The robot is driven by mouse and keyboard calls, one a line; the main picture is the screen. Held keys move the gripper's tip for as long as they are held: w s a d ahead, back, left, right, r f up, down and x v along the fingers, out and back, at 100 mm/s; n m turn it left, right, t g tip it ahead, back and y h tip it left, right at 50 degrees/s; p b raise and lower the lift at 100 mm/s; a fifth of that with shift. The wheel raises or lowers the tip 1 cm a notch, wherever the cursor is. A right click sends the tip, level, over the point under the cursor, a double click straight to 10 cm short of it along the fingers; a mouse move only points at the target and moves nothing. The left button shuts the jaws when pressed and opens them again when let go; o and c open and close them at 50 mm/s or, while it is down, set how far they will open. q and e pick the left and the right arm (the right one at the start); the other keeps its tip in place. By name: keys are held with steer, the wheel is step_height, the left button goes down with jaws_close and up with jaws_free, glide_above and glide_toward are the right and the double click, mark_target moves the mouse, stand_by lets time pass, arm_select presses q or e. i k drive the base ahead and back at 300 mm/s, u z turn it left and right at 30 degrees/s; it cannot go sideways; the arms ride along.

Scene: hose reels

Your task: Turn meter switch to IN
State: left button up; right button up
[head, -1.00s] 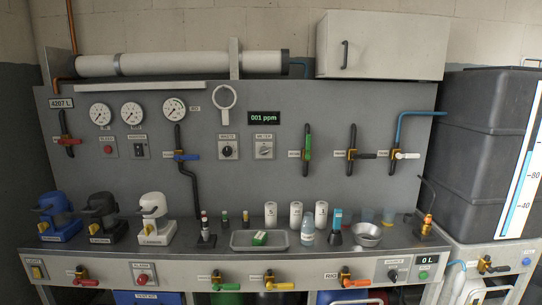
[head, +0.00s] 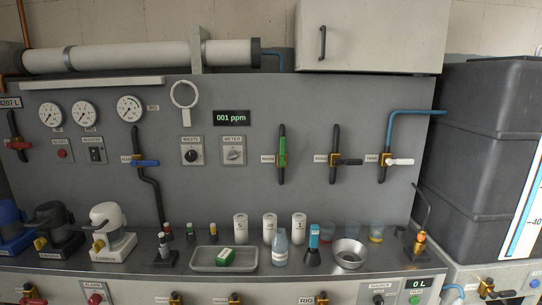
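The meter switch (head: 233,154) is a light grey rotary knob on a pale square plate, under a METER label on the grey back panel. It sits below a dark display (head: 231,118) reading 001 ppm in green. The knob's pointer looks tilted toward the upper right, but its position marks are too small to read. A similar WASTE switch (head: 192,155) with a black knob is just left of it. Neither of my grippers is in view.
The counter below holds a metal tray (head: 204,266) with a green block, a clear bottle (head: 281,248), a metal bowl (head: 349,253) and several white canisters. Valves with coloured handles flank the switches, including a blue one (head: 145,163) and a green one (head: 282,149). The panel around the meter switch is clear.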

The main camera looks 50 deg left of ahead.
mark_target(232, 155)
steer(key=u, duration=0.3)
steer(key=i, duration=0.9)
steer(key=u, duration=0.65)
